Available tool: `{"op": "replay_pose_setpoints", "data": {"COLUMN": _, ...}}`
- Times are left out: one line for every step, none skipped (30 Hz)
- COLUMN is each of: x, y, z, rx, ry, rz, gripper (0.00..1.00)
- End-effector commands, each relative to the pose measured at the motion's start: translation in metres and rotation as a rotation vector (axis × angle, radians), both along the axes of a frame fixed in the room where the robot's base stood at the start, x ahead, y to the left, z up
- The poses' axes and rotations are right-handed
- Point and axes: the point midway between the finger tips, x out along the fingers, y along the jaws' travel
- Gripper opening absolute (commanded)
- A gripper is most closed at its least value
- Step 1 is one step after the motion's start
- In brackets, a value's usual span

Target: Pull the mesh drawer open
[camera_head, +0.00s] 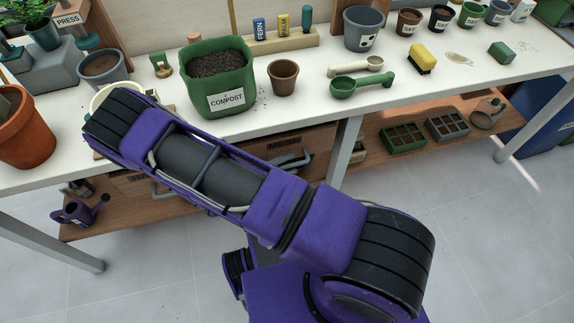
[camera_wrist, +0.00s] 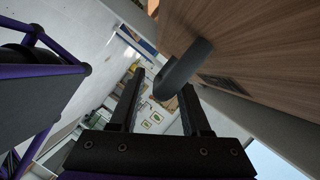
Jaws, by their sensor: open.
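In the wrist view a wooden drawer front (camera_wrist: 250,45) fills the upper right, with a curved dark grey handle (camera_wrist: 182,68) standing out from it. My gripper (camera_wrist: 163,82) is open, and the handle shows in the gap between its two fingertips. I cannot tell whether either finger touches it. In the head view two drawer fronts hang under the table, a right one with a grey handle (camera_head: 290,160) and a left one (camera_head: 125,184) partly behind my arm. Both look closed. My gripper is hidden behind my arm there.
The white tabletop (camera_head: 300,112) carries a green compost bin (camera_head: 218,80), a small brown pot (camera_head: 283,77) and two scoops. A grey table leg (camera_head: 345,150) stands right of the drawers. A lower wooden shelf holds trays (camera_head: 404,138) and a purple watering can (camera_head: 78,212). The floor in front is clear.

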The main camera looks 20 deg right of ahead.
Motion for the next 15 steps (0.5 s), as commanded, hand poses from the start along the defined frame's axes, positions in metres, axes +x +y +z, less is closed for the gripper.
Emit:
{"op": "replay_pose_setpoints", "data": {"x": -0.0001, "y": 0.0001, "z": 0.0001, "rx": 0.0, "ry": 0.0, "rz": 0.0, "gripper": 0.47}}
{"op": "replay_pose_setpoints", "data": {"x": -0.0001, "y": 0.0001, "z": 0.0001, "rx": 0.0, "ry": 0.0, "rz": 0.0, "gripper": 0.47}}
{"op": "replay_pose_setpoints", "data": {"x": -0.0001, "y": 0.0001, "z": 0.0001, "rx": 0.0, "ry": 0.0, "rz": 0.0, "gripper": 0.45}}
{"op": "replay_pose_setpoints", "data": {"x": -0.0002, "y": 0.0001, "z": 0.0, "rx": 0.0, "ry": 0.0, "rz": 0.0, "gripper": 0.4}}
{"op": "replay_pose_setpoints", "data": {"x": -0.0002, "y": 0.0001, "z": 0.0, "rx": 0.0, "ry": 0.0, "rz": 0.0, "gripper": 0.35}}
{"op": "replay_pose_setpoints", "data": {"x": -0.0002, "y": 0.0002, "z": 0.0, "rx": 0.0, "ry": 0.0, "rz": 0.0, "gripper": 0.27}}
{"op": "replay_pose_setpoints", "data": {"x": -0.0002, "y": 0.0002, "z": 0.0, "rx": 0.0, "ry": 0.0, "rz": 0.0, "gripper": 0.22}}
{"op": "replay_pose_setpoints", "data": {"x": -0.0003, "y": 0.0003, "z": 0.0001, "rx": 0.0, "ry": 0.0, "rz": 0.0, "gripper": 0.17}}
{"op": "replay_pose_setpoints", "data": {"x": -0.0002, "y": 0.0004, "z": 0.0, "rx": 0.0, "ry": 0.0, "rz": 0.0, "gripper": 0.09}}
{"op": "replay_pose_setpoints", "data": {"x": -0.0003, "y": 0.0003, "z": 0.0001, "rx": 0.0, "ry": 0.0, "rz": 0.0, "gripper": 0.04}}
{"op": "replay_pose_setpoints", "data": {"x": -0.0001, "y": 0.0004, "z": 0.0001, "rx": 0.0, "ry": 0.0, "rz": 0.0, "gripper": 0.0}}
{"op": "replay_pose_setpoints", "data": {"x": -0.0002, "y": 0.0005, "z": 0.0001, "rx": 0.0, "ry": -0.001, "rz": 0.0, "gripper": 0.0}}
{"op": "replay_pose_setpoints", "data": {"x": -0.0002, "y": 0.0005, "z": 0.0001, "rx": 0.0, "ry": -0.001, "rz": 0.0, "gripper": 0.0}}
{"op": "replay_pose_setpoints", "data": {"x": -0.0002, "y": 0.0005, "z": 0.0001, "rx": 0.0, "ry": -0.001, "rz": 0.0, "gripper": 0.0}}
{"op": "replay_pose_setpoints", "data": {"x": -0.0001, "y": 0.0005, "z": 0.0002, "rx": 0.0, "ry": -0.001, "rz": 0.0, "gripper": 0.0}}
